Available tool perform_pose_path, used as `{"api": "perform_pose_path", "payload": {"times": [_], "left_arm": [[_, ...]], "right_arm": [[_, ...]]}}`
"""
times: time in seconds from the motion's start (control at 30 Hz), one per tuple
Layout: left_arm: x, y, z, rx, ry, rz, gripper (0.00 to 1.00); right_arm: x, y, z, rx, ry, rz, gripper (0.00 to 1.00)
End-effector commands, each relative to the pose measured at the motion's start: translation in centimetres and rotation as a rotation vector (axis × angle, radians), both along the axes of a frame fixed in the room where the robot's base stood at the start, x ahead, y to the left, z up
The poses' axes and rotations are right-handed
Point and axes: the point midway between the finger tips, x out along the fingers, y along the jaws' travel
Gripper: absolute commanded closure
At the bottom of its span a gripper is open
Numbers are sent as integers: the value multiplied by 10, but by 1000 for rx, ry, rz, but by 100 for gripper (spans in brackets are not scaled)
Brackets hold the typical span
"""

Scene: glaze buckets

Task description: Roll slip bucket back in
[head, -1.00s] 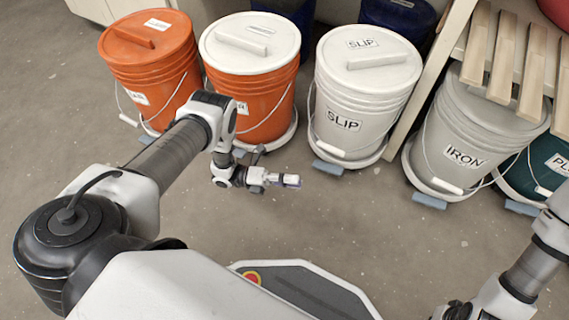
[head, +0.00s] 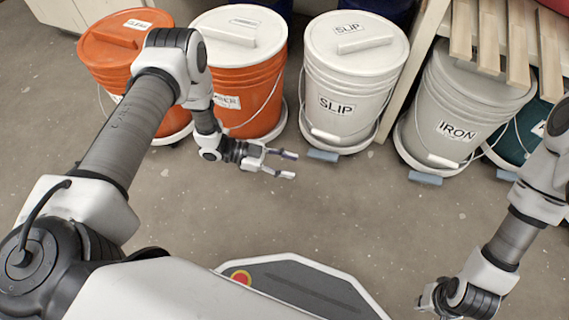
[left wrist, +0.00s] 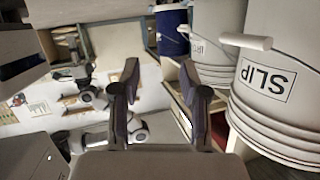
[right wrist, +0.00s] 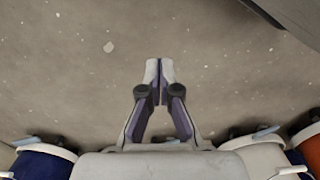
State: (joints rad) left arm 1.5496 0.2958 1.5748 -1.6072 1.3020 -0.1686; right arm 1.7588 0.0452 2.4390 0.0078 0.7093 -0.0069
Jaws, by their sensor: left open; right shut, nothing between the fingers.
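The slip bucket (head: 355,85) is pale grey with a lid and SLIP labels. It stands upright on a low dolly with a blue-grey tab (head: 323,155) at its front. It also fills the right of the left wrist view (left wrist: 275,120), upside down. My left gripper (head: 290,165) is open and empty, in front of and left of the bucket, apart from it. Its spread fingers show in the left wrist view (left wrist: 160,70). My right gripper (right wrist: 159,65) is shut and empty over bare floor; in the head view it is low at the right, its fingers unclear.
Two orange buckets (head: 240,80) stand left of the slip bucket, one partly hidden by my left arm. The iron bucket (head: 450,105) stands to the right, partly under a slatted shelf (head: 490,40). A shelf post (head: 412,70) separates them. The floor (head: 350,215) in front is clear.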

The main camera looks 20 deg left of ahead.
Motion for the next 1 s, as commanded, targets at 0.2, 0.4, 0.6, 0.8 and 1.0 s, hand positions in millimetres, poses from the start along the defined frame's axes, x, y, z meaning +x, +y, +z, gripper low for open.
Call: {"api": "perform_pose_path", "payload": {"times": [0.2,0.4,0.6,0.8,1.0], "left_arm": [[0,0,0,-1,13,2,56],[11,-10,4,14,-91,43,55],[58,-40,8,248,-614,277,55],[76,-41,1,683,-1006,430,55],[89,-41,-8,790,-1074,448,55]], "right_arm": [[0,0,0,0,0,0,100],[-1,0,9,0,3,1,100],[-6,1,43,3,16,3,100],[-10,2,61,5,27,4,100],[-11,2,52,5,30,4,100]]}}
